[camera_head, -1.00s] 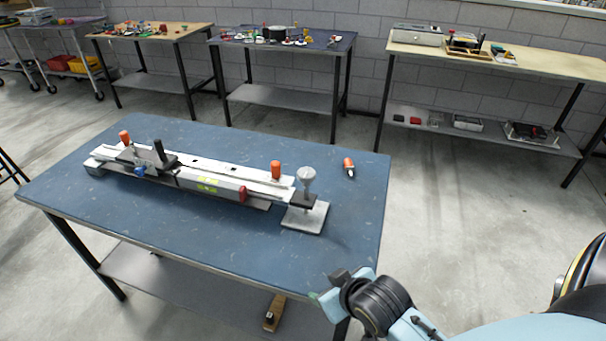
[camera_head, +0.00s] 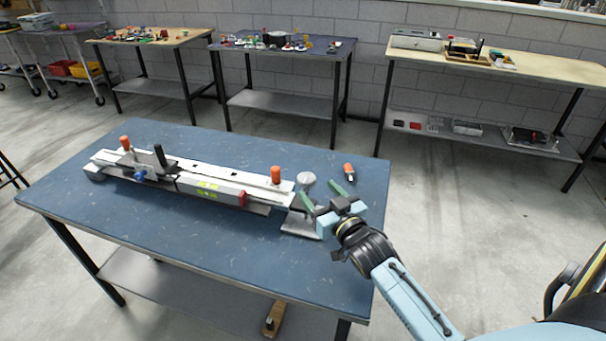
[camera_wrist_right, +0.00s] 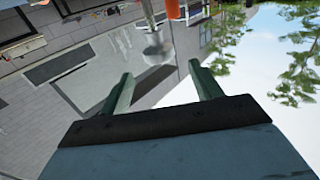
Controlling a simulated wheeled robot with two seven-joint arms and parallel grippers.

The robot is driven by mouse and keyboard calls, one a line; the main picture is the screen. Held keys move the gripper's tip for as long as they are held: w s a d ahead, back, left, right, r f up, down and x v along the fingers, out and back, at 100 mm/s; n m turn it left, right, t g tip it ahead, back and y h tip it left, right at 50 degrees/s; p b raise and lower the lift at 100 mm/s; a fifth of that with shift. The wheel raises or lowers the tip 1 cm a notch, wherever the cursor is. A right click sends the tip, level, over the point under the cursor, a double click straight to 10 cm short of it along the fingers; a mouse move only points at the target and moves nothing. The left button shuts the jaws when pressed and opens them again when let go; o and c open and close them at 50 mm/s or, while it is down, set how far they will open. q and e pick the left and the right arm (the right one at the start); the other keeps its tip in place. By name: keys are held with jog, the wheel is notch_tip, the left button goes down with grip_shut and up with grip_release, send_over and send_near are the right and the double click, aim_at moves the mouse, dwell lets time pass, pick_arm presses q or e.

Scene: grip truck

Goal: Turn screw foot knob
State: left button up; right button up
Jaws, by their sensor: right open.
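The screw foot knob (camera_head: 307,179) is a pale grey round knob at the right end of a long grey grip rail (camera_head: 225,185). Its square foot plate (camera_head: 300,226) rests on the blue table and is partly hidden by my right gripper (camera_head: 321,193). That gripper is open and empty, its two green fingers spread just right of and in front of the knob. In the right wrist view a greyish round shape (camera_wrist_right: 157,52), likely the knob, shows just beyond and between the open fingertips (camera_wrist_right: 160,74). My left gripper is not in view.
An orange-tipped small item (camera_head: 348,170) lies on the table (camera_head: 190,252) behind my right gripper. The table's front is clear. Other tables stand along the back wall.

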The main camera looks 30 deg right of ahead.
aim_at(306, 177)
jog(key=w, duration=0.6)
jog(key=w+b, duration=0.1)
jog(key=w, duration=0.2)
jog(key=shift+d, duration=0.3)
jog(key=c, duration=1)
jog(key=shift+o, duration=0.2)
